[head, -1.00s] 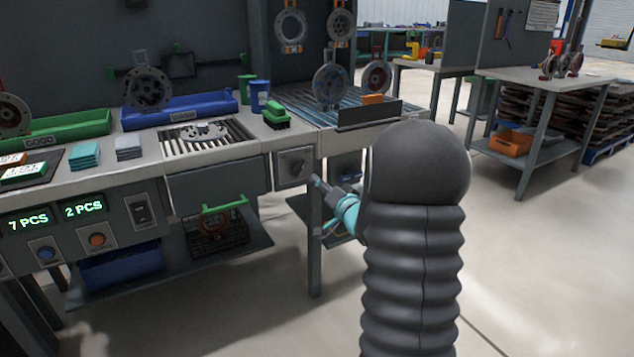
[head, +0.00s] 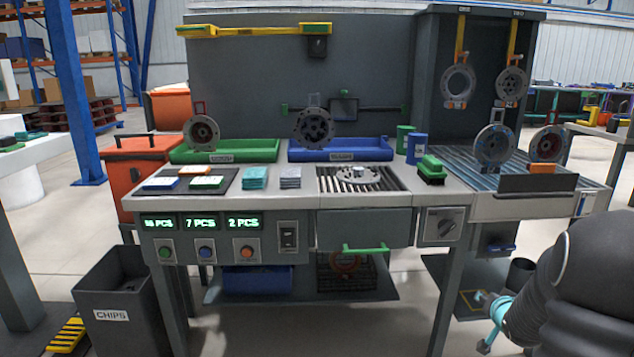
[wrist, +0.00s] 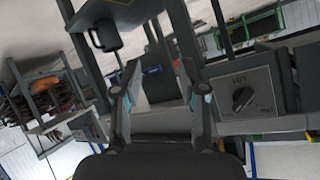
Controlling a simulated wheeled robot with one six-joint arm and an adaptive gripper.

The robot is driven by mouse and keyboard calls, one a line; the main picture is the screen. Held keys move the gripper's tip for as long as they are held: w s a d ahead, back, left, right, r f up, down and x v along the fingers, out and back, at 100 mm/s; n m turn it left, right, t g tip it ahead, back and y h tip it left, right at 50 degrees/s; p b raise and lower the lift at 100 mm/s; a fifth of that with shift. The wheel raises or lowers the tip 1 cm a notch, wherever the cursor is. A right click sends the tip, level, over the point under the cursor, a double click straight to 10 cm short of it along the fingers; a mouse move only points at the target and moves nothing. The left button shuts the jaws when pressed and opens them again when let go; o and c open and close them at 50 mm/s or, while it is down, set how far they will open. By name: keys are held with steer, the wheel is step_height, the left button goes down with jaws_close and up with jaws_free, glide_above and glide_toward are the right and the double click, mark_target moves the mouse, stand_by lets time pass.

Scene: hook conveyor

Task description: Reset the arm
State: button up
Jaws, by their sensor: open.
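My gripper (wrist: 160,70) is open and empty in the wrist view, its two fingers apart with nothing between them. It is apart from the workbench and tilted relative to it. In the head view my dark arm fills the lower right corner, with its teal wrist part low in front of the bench's right end.
The workbench (head: 440,196) spans the middle, with a green tray (head: 225,150), a blue tray (head: 340,150) and hanging discs. A knob panel (head: 440,224) also shows in the wrist view (wrist: 243,95). A chips bin (head: 118,310) stands left. Floor in front is clear.

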steer(key=s+a+r+n+g, duration=0.15)
steer(key=s+a+g, duration=0.3)
steer(key=s, duration=0.45)
steer(key=s+a+r+n+g, duration=0.1)
steer(key=s+a+n+g, duration=0.15)
steer(key=s+a, duration=0.5)
steer(key=s+a+r+n+y, duration=0.1)
steer(key=s+a+r, duration=0.4)
steer(key=s+a, duration=0.3)
steer(key=s+a+r+n+t+y, duration=0.1)
steer(key=s+a+r+n+y, duration=0.1)
steer(key=s+a+r, duration=0.3)
steer(key=s+a, duration=0.3)
steer(key=shift+a+r, duration=0.25)
steer(key=shift+a, duration=0.1)
